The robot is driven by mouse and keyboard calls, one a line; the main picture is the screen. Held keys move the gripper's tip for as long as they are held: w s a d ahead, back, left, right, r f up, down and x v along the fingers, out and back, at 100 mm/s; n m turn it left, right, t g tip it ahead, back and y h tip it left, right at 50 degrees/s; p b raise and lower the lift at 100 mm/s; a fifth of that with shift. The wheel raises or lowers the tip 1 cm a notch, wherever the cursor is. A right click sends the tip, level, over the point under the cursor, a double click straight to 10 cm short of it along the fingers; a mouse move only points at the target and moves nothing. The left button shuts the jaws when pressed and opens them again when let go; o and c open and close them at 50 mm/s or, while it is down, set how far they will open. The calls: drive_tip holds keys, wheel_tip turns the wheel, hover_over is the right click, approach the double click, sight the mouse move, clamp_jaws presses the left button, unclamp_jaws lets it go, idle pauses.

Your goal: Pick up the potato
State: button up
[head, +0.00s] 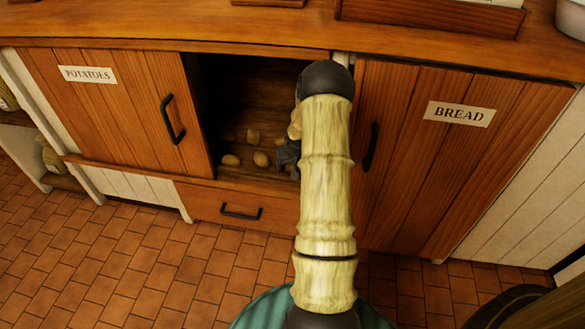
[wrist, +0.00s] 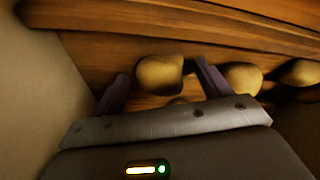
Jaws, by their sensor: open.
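Several potatoes lie on the wooden floor of the open cupboard in the head view, among them one at the front left (head: 231,160), one in the middle (head: 261,159) and one farther back (head: 253,135). My gripper (head: 287,156) is inside the cupboard near its right side, partly hidden by my arm. In the wrist view my gripper (wrist: 161,68) is open, with a potato (wrist: 158,75) lying between and just beyond its fingertips. I cannot tell whether the fingers touch it. A second potato (wrist: 242,79) lies just right of the right finger, and a third (wrist: 299,73) farther right.
A door labelled BREAD (head: 455,155) closes the right side. A counter (head: 180,28) runs above, and a drawer (head: 225,203) sits below. A pale wall (wrist: 45,75) is close on the wrist view's left.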

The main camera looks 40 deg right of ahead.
drive_tip(key=shift+c, duration=0.5)
drive_tip(key=c, duration=1.1)
drive_tip(key=shift+o, duration=0.2)
drive_tip(key=shift+r, duration=0.1)
drive_tip(key=shift+w+a+r+p, duration=0.1)
drive_tip(key=shift+a+r+p, duration=0.05)
drive_tip(key=shift+r+p, duration=0.35)
wheel_tip(320, 180, up, 7)
drive_tip(key=p, duration=0.4)
drive_tip(key=shift+f, duration=0.2)
drive_tip(key=w+a+p, duration=0.1)
drive_tip(key=w+a, duration=0.3)
drive_tip(key=w, duration=0.1)
drive_tip(key=w+a+p, duration=0.2)
drive_tip(key=w+a, duration=0.2)
drive_tip(key=w, duration=0.1)
drive_tip(key=w+a+p, duration=0.1)
drive_tip(key=w+a, duration=0.3)
drive_tip(key=w, duration=0.1)
drive_tip(key=shift+a+f, duration=0.35)
drive_tip(key=shift+a, duration=0.05)
